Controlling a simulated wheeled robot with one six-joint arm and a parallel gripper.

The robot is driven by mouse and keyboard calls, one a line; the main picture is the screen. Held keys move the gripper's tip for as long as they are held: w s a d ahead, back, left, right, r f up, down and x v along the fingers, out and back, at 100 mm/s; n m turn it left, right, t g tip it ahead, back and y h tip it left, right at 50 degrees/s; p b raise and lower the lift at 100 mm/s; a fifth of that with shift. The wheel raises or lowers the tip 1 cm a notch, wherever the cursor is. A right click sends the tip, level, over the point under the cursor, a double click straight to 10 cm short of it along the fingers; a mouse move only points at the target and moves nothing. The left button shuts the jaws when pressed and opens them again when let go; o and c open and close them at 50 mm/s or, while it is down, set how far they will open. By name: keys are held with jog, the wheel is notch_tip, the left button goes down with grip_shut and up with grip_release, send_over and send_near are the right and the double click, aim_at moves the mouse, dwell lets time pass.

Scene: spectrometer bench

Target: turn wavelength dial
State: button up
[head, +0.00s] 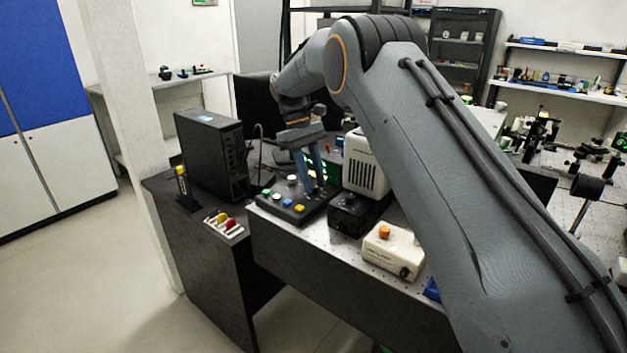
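A black control box (278,208) with a sloped top sits at the left end of the bench. Its top carries a pale round knob (292,180) and several coloured buttons, among them a yellow one (299,208). None of the knobs can be read as the wavelength dial from here. My gripper (315,188) points down over the right part of the box top, with its fingertips at or very near the surface. Whatever is at the fingertips is hidden.
A black computer tower (213,155) stands left of the box. A cream vented unit (362,168), a black unit (350,214) and a cream box with an orange knob (393,248) stand close on the right.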

jog(key=shift+o, duration=0.7)
jog(key=b+v, duration=0.2)
jog(key=v, duration=0.4)
jog(key=shift+w+a, duration=0.1)
jog(key=shift+v, duration=0.8)
jog(key=shift+r, duration=0.1)
